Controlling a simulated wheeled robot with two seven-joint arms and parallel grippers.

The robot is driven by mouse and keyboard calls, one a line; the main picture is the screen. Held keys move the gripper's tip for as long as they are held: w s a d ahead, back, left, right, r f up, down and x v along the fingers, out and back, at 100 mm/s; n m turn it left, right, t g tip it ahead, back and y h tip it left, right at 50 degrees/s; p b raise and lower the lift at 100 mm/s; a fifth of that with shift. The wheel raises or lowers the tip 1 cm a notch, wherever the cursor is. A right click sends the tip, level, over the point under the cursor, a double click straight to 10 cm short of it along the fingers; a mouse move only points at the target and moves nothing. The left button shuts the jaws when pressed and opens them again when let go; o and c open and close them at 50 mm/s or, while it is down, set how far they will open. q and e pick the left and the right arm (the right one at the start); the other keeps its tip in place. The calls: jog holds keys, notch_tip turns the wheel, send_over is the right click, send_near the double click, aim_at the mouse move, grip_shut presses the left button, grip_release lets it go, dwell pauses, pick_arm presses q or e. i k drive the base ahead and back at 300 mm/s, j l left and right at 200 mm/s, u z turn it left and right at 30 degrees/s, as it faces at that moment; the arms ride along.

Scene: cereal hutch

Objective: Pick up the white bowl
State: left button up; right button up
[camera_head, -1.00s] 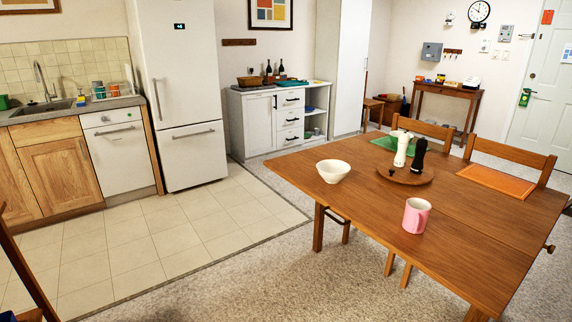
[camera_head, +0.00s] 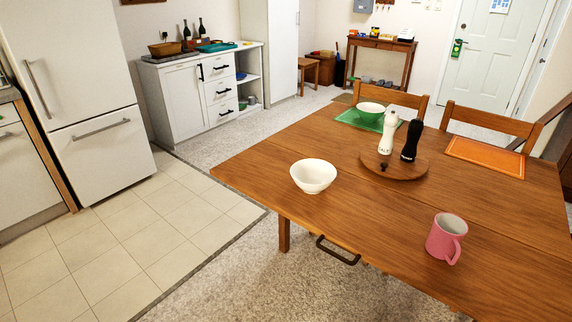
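The white bowl (camera_head: 313,177) stands upright on the wooden dining table (camera_head: 300,222), close to its left edge. It looks empty. Neither of my grippers shows in the head view.
Chairs stand along the far side. Tiled floor (camera_head: 150,240) at left is clear.

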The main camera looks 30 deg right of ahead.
aim_at(313, 176)
jog(key=i+z, duration=0.4)
jog(key=i+j+z, duration=0.25)
jog(key=i+z, duration=0.15)
jog(key=i+j+z, duration=0.35)
